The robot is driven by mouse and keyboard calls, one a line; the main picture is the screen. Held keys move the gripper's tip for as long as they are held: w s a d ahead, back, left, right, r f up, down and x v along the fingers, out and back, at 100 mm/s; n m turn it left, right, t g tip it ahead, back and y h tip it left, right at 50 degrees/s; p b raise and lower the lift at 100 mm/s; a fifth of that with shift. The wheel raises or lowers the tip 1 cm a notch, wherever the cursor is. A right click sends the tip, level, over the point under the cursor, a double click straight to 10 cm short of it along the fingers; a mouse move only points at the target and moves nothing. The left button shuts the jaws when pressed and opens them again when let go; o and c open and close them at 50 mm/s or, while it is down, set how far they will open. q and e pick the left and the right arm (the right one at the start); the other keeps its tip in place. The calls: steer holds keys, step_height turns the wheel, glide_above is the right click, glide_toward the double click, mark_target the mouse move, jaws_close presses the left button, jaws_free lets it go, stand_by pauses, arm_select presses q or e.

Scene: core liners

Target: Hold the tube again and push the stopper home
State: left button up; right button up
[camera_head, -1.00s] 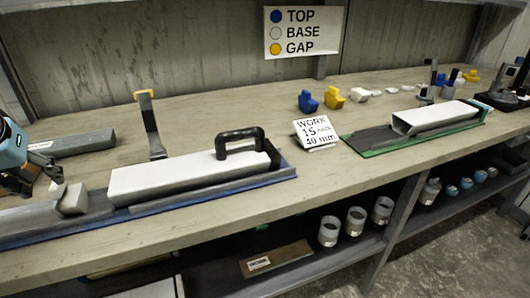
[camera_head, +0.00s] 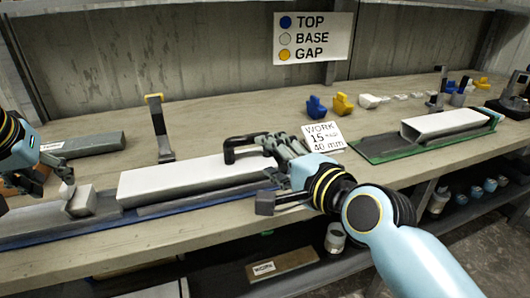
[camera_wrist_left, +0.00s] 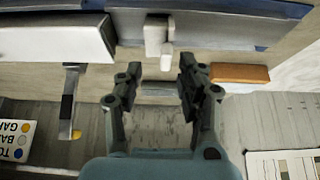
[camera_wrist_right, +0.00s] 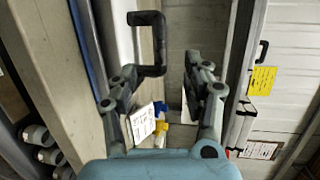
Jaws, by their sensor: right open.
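The long white-topped tube (camera_head: 190,174) lies on the blue-edged rail at the front of the bench. A black handle (camera_head: 232,148) stands at its right end. A small pale grey block (camera_head: 82,201) sits on the rail just off the tube's left end; I cannot tell whether it is the stopper. In the left wrist view the block (camera_wrist_left: 155,38) is ahead of my left gripper (camera_wrist_left: 158,70), which is open and empty. My right gripper (camera_head: 274,150) is open by the handle; in the right wrist view the handle (camera_wrist_right: 150,42) is ahead of the fingers, not gripped.
A yellow-topped post (camera_head: 158,128) stands behind the tube. Blue (camera_head: 316,107) and yellow (camera_head: 342,104) pieces stand further back right. A work card (camera_head: 324,137) stands right of my right gripper. A second white tube (camera_head: 440,124) lies on a green mat at the right.

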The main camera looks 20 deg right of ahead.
mark_target(245, 143)
steer(key=x, duration=1)
steer(key=shift+w, duration=0.2)
steer(key=shift+c, duration=0.3)
jaws_close()
stand_by(0.5)
arm_select(q)
steer(key=shift+o, duration=0.4)
steer(key=shift+g, duration=0.6)
steer(key=r, duration=0.3)
steer(key=w+a+r, duration=0.1)
steer(key=r, duration=0.1)
steer(key=shift+r, duration=0.15)
arm_select(e)
steer(key=shift+s+f, duration=0.1)
arm_select(q)
steer(key=x, duration=1.1)
steer(key=shift+w+f, duration=0.15)
steer(key=shift+f, duration=0.25)
jaws_close()
